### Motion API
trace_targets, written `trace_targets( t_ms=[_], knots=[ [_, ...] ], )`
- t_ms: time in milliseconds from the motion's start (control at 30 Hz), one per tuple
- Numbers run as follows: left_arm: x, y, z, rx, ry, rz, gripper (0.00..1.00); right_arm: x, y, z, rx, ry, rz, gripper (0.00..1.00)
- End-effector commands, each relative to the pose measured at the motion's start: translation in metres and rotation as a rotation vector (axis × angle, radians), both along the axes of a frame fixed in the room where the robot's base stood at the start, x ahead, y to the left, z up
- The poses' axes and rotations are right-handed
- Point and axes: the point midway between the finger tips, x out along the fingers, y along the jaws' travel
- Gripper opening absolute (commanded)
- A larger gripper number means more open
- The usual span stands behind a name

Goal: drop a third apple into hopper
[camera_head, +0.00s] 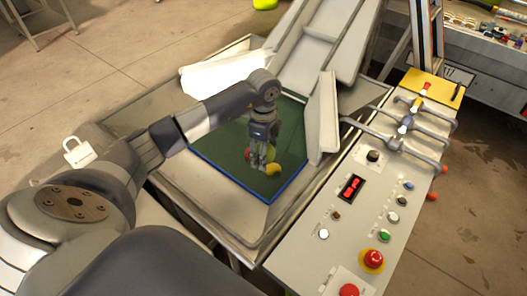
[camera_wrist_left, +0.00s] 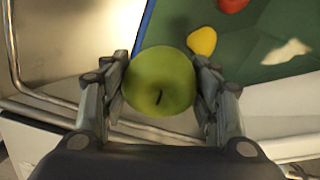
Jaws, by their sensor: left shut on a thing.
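My left gripper (camera_head: 262,165) points down over the green mat with a blue edge (camera_head: 225,150). In the left wrist view, the left gripper (camera_wrist_left: 160,88) is shut on a green apple (camera_wrist_left: 160,80), with a finger on each side. In the head view the fingers hide most of that apple. A yellow fruit (camera_head: 274,169) lies on the mat beside the fingers; it also shows in the left wrist view (camera_wrist_left: 202,41). A red fruit (camera_wrist_left: 232,4) is cut off at the top edge of the wrist view. My right gripper is not in view.
The mat lies in a metal tray (camera_head: 265,215) below a sloping metal chute (camera_head: 310,50). An upright metal plate (camera_head: 322,115) stands to the right. Further right is a control panel (camera_head: 350,225) with buttons, a red display and levers (camera_head: 410,125).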

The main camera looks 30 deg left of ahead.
Motion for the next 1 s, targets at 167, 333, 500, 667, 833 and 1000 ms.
trace_targets(
  t_ms=[167, 333, 500, 667, 833, 1000],
  knots=[
    [0.0, 0.0, -0.028, 0.0, 0.0, -0.001, 0.28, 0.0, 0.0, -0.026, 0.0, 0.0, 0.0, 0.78],
    [0.0, 0.0, -0.041, 0.0, 0.0, -0.001, 0.28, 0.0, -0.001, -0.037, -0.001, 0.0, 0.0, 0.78],
    [0.0, 0.0, -0.041, 0.0, -0.001, -0.002, 0.28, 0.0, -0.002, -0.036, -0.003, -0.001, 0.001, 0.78],
    [0.0, 0.0, -0.04, 0.0, -0.001, -0.002, 0.62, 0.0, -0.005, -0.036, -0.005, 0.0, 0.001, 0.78],
    [0.0, 0.0, -0.04, 0.0, 0.0, -0.002, 0.79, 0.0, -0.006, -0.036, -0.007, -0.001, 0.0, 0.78],
    [0.0, 0.0, -0.04, 0.0, -0.001, -0.002, 0.79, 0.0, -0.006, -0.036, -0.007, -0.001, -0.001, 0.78]
  ],
)
